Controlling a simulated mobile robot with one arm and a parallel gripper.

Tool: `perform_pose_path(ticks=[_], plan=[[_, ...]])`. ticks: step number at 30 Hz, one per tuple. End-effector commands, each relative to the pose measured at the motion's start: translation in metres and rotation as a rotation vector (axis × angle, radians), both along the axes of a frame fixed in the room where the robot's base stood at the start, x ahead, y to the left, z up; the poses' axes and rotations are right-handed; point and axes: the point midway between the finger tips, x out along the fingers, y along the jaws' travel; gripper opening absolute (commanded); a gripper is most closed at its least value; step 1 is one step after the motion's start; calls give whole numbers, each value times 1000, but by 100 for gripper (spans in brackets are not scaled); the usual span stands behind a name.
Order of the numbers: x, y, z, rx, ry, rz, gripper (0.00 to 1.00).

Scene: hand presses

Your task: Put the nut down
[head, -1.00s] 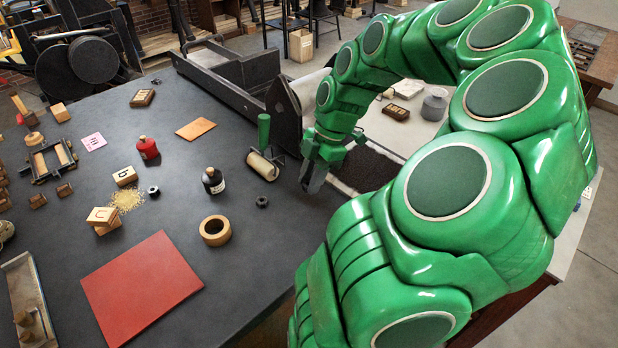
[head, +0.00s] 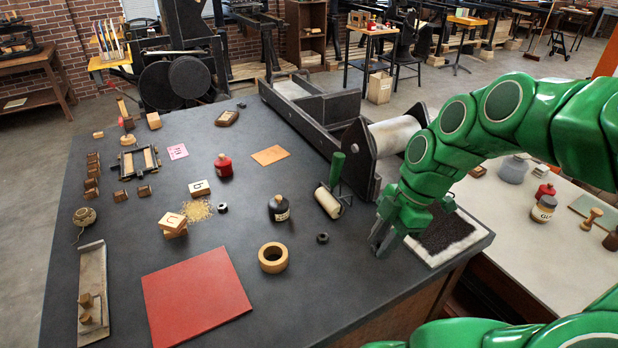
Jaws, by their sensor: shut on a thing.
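My gripper (head: 383,240) points down at the right of the dark table, beside the near left corner of the black-topped bed. Its grey fingers are shut; the nut between them is hidden and I cannot make it out. A small dark ring like a nut (head: 323,238) lies on the table to the left of my gripper. A second small dark ring (head: 222,208) lies further left, near the stamped wooden blocks.
A green-handled roller (head: 328,200) and a black bottle (head: 279,209) are near. The black-topped bed (head: 446,236) is close on the right. Bare table (head: 330,285) lies left of my gripper.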

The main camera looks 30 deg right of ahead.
Motion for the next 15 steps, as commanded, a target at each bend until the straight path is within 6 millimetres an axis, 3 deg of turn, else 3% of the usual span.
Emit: perform_pose_path(ticks=[15], plan=[[1,0,86,-1,-5,1,0]])
